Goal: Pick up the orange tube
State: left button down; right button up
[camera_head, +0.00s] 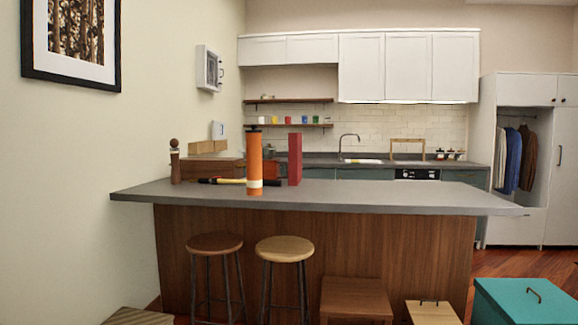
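The orange tube (254,158) stands upright on the grey counter (400,195), near its front edge and left of the middle. It has a dark cap and a pale band low on its side. A dark red block (295,158) stands upright just to its right and a little behind. A yellow and black tool (225,181) lies on the counter behind the tube and is partly hidden by it. Neither of my grippers shows in this view.
A wooden grinder (175,162) and wooden boxes (207,147) stand on the counter's left. Two stools (285,249) (214,243), a wooden box seat (355,298) and a teal chest (525,300) stand in front. The counter's right half is clear.

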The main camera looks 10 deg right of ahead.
aim_at(254, 140)
jog(key=i+z, duration=0.15)
jog(key=i, duration=0.8)
